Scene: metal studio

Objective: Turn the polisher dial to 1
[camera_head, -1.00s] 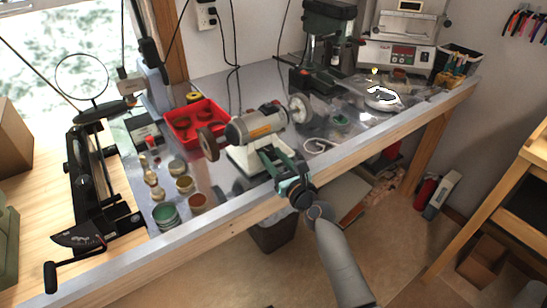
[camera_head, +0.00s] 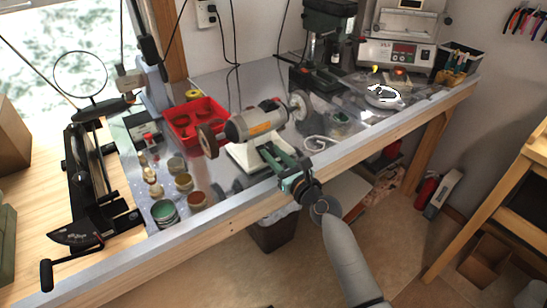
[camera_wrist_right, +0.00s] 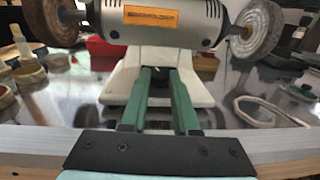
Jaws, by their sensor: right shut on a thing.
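The polisher (camera_head: 256,122) stands on the metal-topped bench, a grey motor with an orange label, a white base and a round buffing wheel at each end. It also shows in the right wrist view (camera_wrist_right: 165,22), with its white base (camera_wrist_right: 128,72) below the motor. My right gripper (camera_head: 268,150) reaches in from the front edge of the bench to the front of the base. In the right wrist view its green fingers (camera_wrist_right: 160,75) are close together at the base's front, shut on a small part there, likely the dial, which they mostly hide. My left gripper is not in view.
A red tray (camera_head: 186,131) and several small tins (camera_head: 165,213) stand left of the polisher. A white coiled cord (camera_head: 318,143) lies to its right. A drill press (camera_head: 325,50) and a grey machine (camera_head: 402,45) stand at the back right.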

